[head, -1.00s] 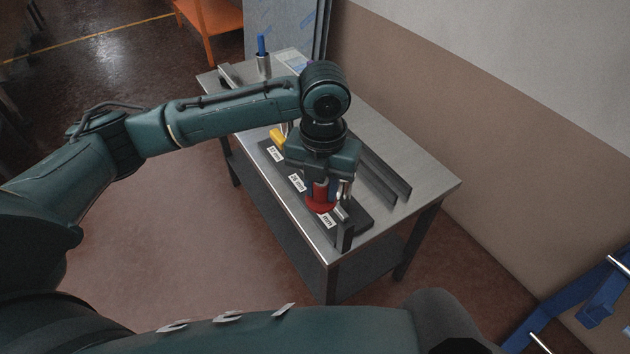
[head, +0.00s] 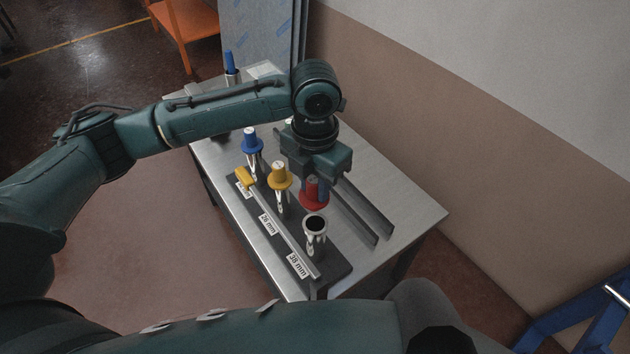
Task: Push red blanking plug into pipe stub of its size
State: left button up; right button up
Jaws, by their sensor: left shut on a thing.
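My left gripper (head: 314,178) is shut on the red blanking plug (head: 314,194) and holds it raised, flange down. The plug appears just beyond and above an open metal pipe stub (head: 315,226). The stub's dark bore shows, and the plug is apart from it. This stub stands at the near end of a dark rack (head: 332,272), by the label "38 mm" (head: 298,265). A yellow plug (head: 279,176) sits on the middle stub, by "26 mm". A blue plug (head: 252,140) sits on the far stub. My right gripper is out of view.
The rack rests on a steel table (head: 405,205). Dark rails (head: 362,212) lie to the right. A blue item in a holder (head: 231,65) stands at the far end. A wall borders the right.

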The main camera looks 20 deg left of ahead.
aim_at(315, 202)
pick_arm(q)
jog(key=shift+w, duration=0.25)
jog(key=shift+s+f, duration=0.25)
jog(key=shift+f, duration=0.7)
jog(key=shift+f+b, duration=0.35)
jog(key=shift+f, duration=1.45)
jog(key=shift+w+f, duration=0.1)
jog(key=shift+f, duration=0.15)
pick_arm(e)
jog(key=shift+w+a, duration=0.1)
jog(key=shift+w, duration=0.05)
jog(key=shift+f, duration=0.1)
pick_arm(q)
jog(key=shift+p, duration=0.35)
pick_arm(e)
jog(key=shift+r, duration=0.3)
pick_arm(q)
jog(key=shift+f+b, duration=0.55)
jog(key=shift+f, duration=1.1)
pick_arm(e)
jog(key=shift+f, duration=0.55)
pick_arm(q)
jog(key=o, duration=1.1)
jog(key=shift+c, duration=0.2)
